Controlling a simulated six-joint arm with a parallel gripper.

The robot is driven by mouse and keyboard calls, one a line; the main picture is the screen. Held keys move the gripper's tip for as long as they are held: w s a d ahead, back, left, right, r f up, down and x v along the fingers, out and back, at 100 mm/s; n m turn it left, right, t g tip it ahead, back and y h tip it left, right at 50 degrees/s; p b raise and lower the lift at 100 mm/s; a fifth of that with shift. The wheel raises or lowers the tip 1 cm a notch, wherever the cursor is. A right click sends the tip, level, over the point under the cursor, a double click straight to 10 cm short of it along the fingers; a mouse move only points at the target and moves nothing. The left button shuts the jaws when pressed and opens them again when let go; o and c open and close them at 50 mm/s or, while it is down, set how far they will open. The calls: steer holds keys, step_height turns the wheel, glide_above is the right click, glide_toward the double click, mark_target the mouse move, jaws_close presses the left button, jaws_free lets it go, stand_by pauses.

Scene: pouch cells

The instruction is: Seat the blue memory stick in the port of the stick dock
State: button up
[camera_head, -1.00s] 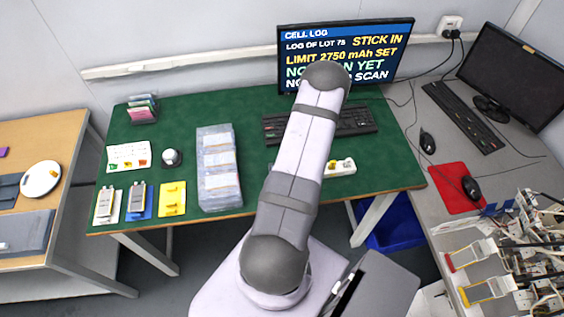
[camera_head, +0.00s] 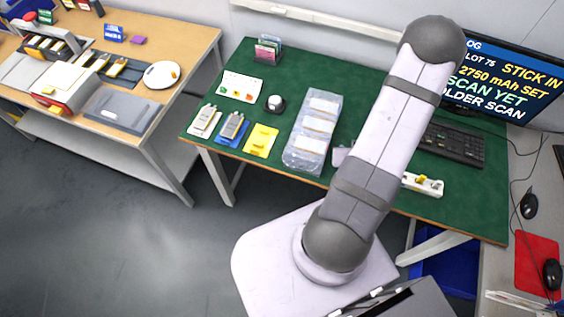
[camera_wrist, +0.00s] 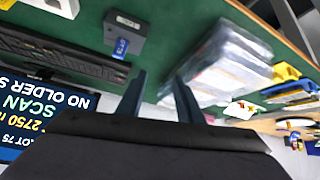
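The stick dock (camera_wrist: 128,24) is a small dark grey box on the green table in the wrist view, near the keyboard. The blue memory stick (camera_wrist: 121,48) is at the dock's side facing my gripper, with its blue end sticking out. It looks inserted in the port, but I cannot tell how deep. My gripper (camera_wrist: 160,76) is open, its two dark fingers apart with nothing between them, and it is clear of the stick. In the head view my arm hides the dock, the stick and the gripper. The monitor (camera_head: 500,75) shows "STICK IN".
A stack of clear-wrapped trays (camera_head: 313,135) stands left of my arm. A keyboard (camera_head: 452,143) lies to the right, with a white strip holder (camera_head: 423,184) in front. Yellow (camera_head: 261,140) and blue (camera_head: 229,139) holders sit at the front left. A wooden bench (camera_head: 185,35) stands farther left.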

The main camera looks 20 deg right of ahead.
steer(key=w+a+r, duration=0.1)
steer(key=a, duration=0.1)
steer(key=w+a+r+n+g+y, duration=0.1)
steer(key=a+r, duration=0.1)
steer(key=a, duration=0.1)
steer(key=w+a+r+n+g+y, duration=0.1)
steer(key=w+a, duration=0.1)
steer(key=shift+a+r, duration=0.25)
steer(key=s+a+r+n+g+y, duration=0.1)
steer(key=s+a+r+g, duration=0.1)
steer(key=a+r, duration=0.3)
steer(key=s+a+r+n+g+y, duration=0.1)
steer(key=s+a+r, duration=0.4)
steer(key=a, duration=0.8)
steer(key=shift+s+r+n+g, duration=0.2)
steer(key=shift+r+n+g, duration=0.6)
steer(key=shift+g, duration=0.1)
step_height(320, 180, down, 3)
steer(key=b, duration=0.3)
steer(key=shift+f, duration=0.1)
steer(key=shift+f, duration=0.15)
step_height(320, 180, down, 26)
steer(key=b, duration=2.6)
steer(key=shift+r, duration=0.2)
